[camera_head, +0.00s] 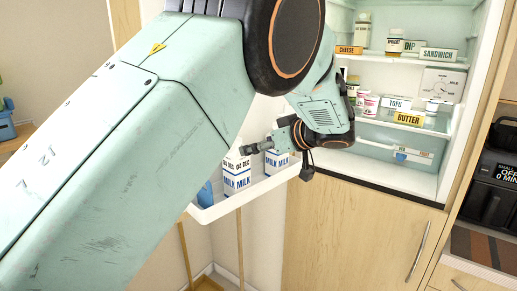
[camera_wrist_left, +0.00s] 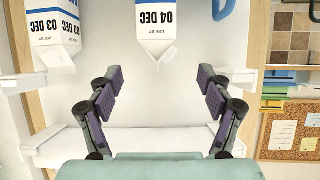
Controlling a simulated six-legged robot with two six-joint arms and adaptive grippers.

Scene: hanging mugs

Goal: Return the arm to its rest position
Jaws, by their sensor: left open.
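My left arm reaches in from the left across the head view and hides part of the fridge. My left gripper (camera_head: 256,147) is beside the milk cartons in the door shelf. In the wrist view the left gripper (camera_wrist_left: 160,88) has its fingers spread wide with nothing between them. One milk carton (camera_wrist_left: 155,25) dated 04 DEC lies straight beyond the fingers, apart from them. Another milk carton (camera_wrist_left: 52,25) dated 03 DEC is at the left. The cartons also show in the head view, a left carton (camera_head: 236,178) and a right carton (camera_head: 277,164). My right gripper is not visible.
The open fridge door has a white shelf (camera_head: 226,208) with a blue item (camera_head: 205,194) at its left end. A black appliance (camera_head: 492,185) stands far right.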

